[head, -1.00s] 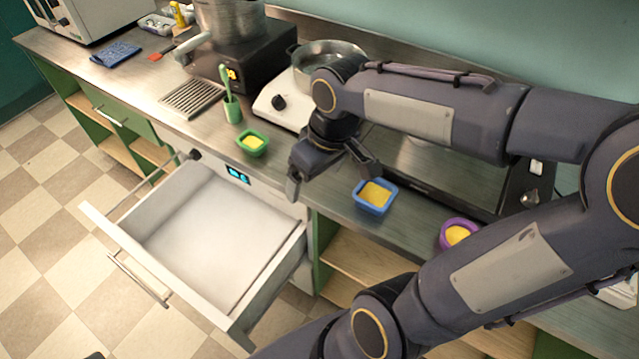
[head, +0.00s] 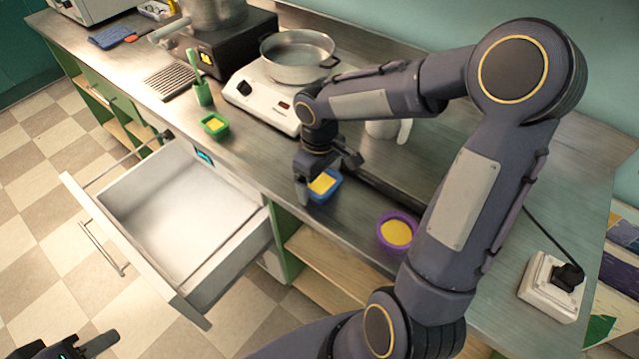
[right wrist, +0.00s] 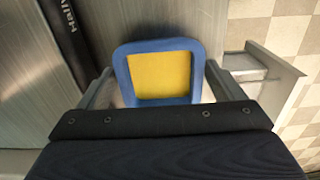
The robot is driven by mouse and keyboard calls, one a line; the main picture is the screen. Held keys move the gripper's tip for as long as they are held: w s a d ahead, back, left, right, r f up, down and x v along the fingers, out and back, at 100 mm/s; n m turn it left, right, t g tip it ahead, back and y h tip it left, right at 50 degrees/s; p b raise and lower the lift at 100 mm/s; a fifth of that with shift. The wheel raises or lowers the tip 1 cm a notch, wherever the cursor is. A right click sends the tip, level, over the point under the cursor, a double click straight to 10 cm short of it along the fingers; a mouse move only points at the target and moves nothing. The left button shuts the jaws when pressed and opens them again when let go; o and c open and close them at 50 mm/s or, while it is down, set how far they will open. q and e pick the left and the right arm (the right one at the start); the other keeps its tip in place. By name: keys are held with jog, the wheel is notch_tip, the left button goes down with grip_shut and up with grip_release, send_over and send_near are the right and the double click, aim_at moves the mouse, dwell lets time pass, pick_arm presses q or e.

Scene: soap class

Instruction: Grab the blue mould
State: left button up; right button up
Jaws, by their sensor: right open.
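The blue mould (head: 334,190) is a small square tray with a yellow fill, on the worktop near its front edge. My right gripper (head: 327,178) is open at the mould, partly covering it in the head view. In the right wrist view, the blue mould (right wrist: 162,72) lies between the two spread fingers of my right gripper (right wrist: 156,85), one on each side. I cannot tell whether either finger touches it. My left gripper (head: 85,347) shows only in part at the bottom left, away from the worktop; its opening is not clear.
A green mould (head: 214,126) and a purple mould (head: 397,232), both with yellow fill, stand along the worktop (head: 265,165). An open, empty drawer (head: 175,215) juts out in front. A hotplate with a pot (head: 297,58) stands behind.

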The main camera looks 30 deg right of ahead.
jog(key=shift+f, duration=0.2)
jog(key=c, duration=0.8)
jog(key=shift+c, duration=0.2)
jog(key=shift+r, duration=0.25)
